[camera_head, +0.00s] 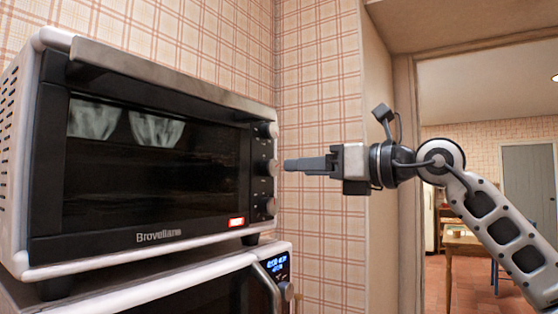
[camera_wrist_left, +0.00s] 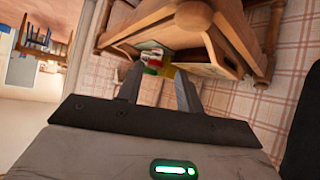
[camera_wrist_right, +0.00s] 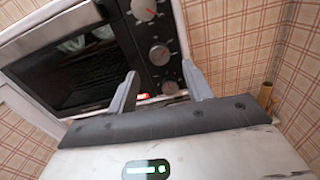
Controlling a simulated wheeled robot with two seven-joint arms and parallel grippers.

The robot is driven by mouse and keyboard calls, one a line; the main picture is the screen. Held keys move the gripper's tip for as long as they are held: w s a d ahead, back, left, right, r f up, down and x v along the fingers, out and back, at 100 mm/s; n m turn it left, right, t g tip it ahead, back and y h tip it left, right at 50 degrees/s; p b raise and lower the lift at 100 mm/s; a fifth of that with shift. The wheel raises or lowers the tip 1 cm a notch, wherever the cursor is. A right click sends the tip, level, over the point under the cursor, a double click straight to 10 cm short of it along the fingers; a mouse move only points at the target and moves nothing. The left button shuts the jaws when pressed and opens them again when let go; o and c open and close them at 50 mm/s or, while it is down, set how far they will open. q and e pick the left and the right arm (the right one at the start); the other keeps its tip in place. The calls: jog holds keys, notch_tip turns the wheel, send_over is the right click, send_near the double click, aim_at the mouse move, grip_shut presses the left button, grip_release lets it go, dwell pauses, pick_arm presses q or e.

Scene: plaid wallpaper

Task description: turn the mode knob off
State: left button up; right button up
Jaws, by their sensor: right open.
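A white and black toaster oven (camera_head: 150,150) has a column of three knobs on its right side: top (camera_head: 272,130), middle (camera_head: 272,167) and bottom (camera_head: 270,206). The labels are too small to read, so I cannot tell which is the mode knob. My right gripper (camera_head: 288,165) is level with the middle knob, its fingertips close to it. In the right wrist view, the open fingers (camera_wrist_right: 160,70) stand either side of the middle knob (camera_wrist_right: 160,55); contact is unclear. My left gripper (camera_wrist_left: 156,72) is open and away from the oven, facing wooden furniture.
A red light (camera_head: 236,222) glows at the oven's lower right. The oven stands on a microwave (camera_head: 140,300) with a blue display (camera_head: 276,266). A plaid wall (camera_head: 320,230) is right of the oven. A doorway opens behind my right arm.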

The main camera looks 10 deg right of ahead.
aim_at(275, 168)
jog(key=p+x, duration=0.1)
jog(key=x, duration=0.5)
jog(key=shift+w+a, duration=0.1)
jog(key=shift+w, duration=0.05)
jog(key=shift+f, duration=0.1)
jog(key=shift+c, duration=0.2)
jog(key=c, duration=0.9)
